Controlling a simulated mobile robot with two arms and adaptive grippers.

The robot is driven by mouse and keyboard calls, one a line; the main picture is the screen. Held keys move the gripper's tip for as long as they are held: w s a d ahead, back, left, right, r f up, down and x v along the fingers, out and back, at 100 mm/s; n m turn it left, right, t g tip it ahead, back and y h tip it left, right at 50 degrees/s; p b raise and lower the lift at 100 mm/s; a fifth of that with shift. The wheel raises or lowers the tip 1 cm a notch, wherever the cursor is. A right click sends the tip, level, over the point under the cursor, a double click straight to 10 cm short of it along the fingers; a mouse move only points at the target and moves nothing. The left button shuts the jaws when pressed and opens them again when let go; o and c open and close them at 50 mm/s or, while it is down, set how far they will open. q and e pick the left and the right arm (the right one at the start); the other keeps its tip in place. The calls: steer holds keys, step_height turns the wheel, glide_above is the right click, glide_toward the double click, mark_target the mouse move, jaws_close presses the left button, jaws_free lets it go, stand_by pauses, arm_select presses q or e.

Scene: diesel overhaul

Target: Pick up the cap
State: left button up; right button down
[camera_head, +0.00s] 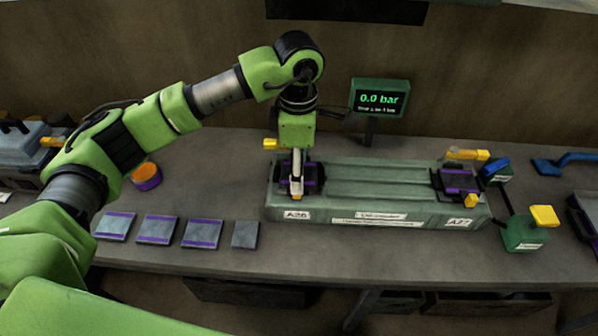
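My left gripper (297,184) points down over the left end of a long green cooler block (380,180), at a dark purple-edged part (315,178) by label A26. Its fingers look close together, but I cannot tell whether they hold anything. No part is clearly marked as the cap. A similar purple-edged part (459,182) sits at the right end by label A27. A round orange and purple piece (146,176) stands on the bench at left, apart from the gripper. My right gripper is not in view.
Several flat grey plates (156,229), most with purple strips, lie in a row at the front left. A display (380,98) reading 0.0 bar stands behind the block. A green pump (526,232) with a yellow top stands at right. The front bench edge is clear.

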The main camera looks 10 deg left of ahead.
arm_select(q)
step_height(320, 180, down, 2)
steer(key=shift+s+a+f+p, duration=0.1)
steer(key=shift+s+p, duration=0.05)
steer(key=shift+p, duration=0.65)
step_height(320, 180, down, 2)
steer(key=shift+f+p, duration=0.2)
steer(key=shift+p, duration=0.15)
steer(key=shift+f, duration=0.5)
steer(key=shift+c, duration=0.5)
steer(key=c, duration=1.4)
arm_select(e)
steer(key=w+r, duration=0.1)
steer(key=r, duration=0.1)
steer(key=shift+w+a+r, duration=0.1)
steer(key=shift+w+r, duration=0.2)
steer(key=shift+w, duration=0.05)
arm_select(q)
steer(key=shift+c, duration=0.2)
